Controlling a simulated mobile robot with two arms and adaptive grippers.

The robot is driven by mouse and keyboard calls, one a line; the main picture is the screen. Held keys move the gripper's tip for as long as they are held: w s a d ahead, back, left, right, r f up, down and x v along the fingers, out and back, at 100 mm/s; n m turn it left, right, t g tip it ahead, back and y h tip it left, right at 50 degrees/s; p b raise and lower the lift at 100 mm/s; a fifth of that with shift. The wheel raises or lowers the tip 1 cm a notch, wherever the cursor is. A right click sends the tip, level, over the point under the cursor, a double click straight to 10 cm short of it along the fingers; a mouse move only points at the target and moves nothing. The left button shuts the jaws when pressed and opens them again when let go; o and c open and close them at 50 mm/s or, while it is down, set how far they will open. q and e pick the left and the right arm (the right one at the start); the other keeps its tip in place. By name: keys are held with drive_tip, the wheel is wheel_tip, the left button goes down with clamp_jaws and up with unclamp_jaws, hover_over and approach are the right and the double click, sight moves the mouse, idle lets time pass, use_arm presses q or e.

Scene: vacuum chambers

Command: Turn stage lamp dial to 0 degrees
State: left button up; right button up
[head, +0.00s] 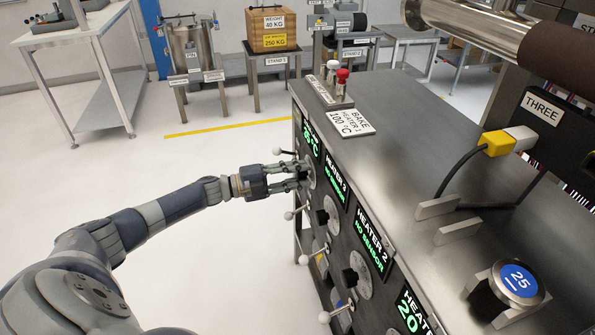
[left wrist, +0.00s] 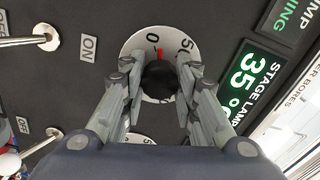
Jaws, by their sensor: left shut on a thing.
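The stage lamp dial (left wrist: 135,44) has a white face with "0" and "50" marks and a dark knob (left wrist: 159,76) in its middle. A red mark at the knob's top points close to the "0". The stage lamp display (left wrist: 248,82) beside it reads about 35 degrees in green. My left gripper (left wrist: 160,92) has its fingers around the knob, one on each side, and is shut on it. In the head view my left gripper (head: 306,177) reaches the panel's far end and partly hides the dial.
Several white-knobbed levers (head: 289,215) stick out from the panel, near my arm. Heater displays (head: 371,240) run along it. The cabinet top (head: 410,130) carries a "BAKE HEATER 1" plate (head: 350,122). The floor left of the cabinet is clear.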

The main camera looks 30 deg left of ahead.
use_arm(q)
drive_tip(key=shift+n+p, duration=0.35)
drive_tip(key=shift+n, duration=0.95)
use_arm(e)
drive_tip(key=shift+s+d+f, duration=0.1)
drive_tip(key=shift+s+f, duration=0.25)
drive_tip(key=shift+f, duration=0.4)
drive_tip(key=shift+s+f, duration=0.35)
drive_tip(key=shift+f, duration=0.35)
use_arm(q)
drive_tip(key=o, duration=1.1)
drive_tip(key=shift+s+a, duration=0.2)
drive_tip(key=v, duration=1.1)
drive_tip(key=shift+s+a, duration=0.15)
drive_tip(key=shift+s, duration=0.05)
drive_tip(key=shift+f, duration=0.1)
